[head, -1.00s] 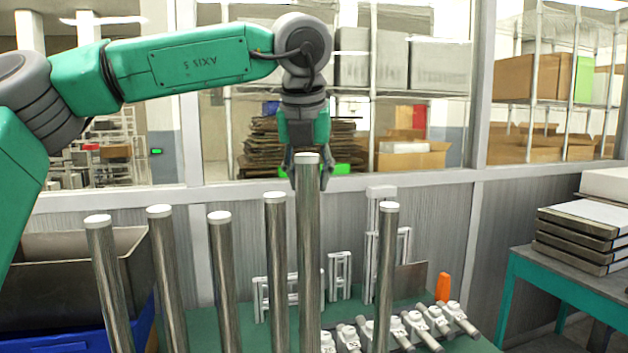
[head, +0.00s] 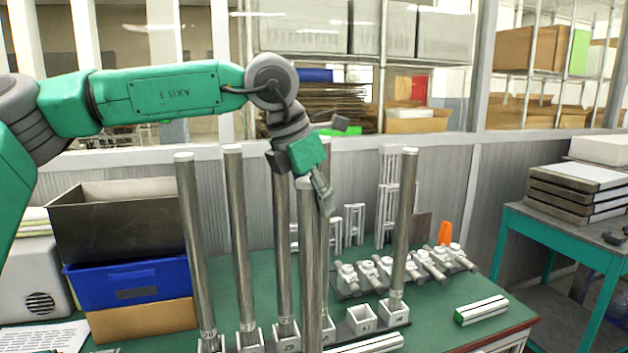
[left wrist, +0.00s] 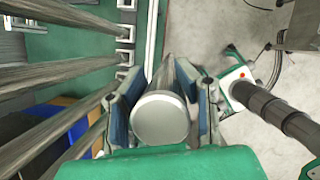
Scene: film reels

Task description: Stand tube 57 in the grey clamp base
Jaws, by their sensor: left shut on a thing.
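My left gripper (head: 318,190) is shut on the top of a tall metal tube (head: 310,262) with a pale cap. In the left wrist view, the fingers (left wrist: 160,100) lie on both sides of the round cap (left wrist: 160,120). The tube looks near upright in front of the rack; its lower end is out of frame. I cannot read a number on it. A row of pale grey sockets stands on the green table; one square socket (head: 362,319) is empty. I cannot tell which part is the grey clamp base. My right gripper is not in view.
Other tall tubes stand close by, such as one at left (head: 195,250) and one at right (head: 405,220). Small clamps (head: 382,266) lie in a row behind. A blue bin (head: 125,285) is at left. A white-and-green block (head: 482,310) lies at right.

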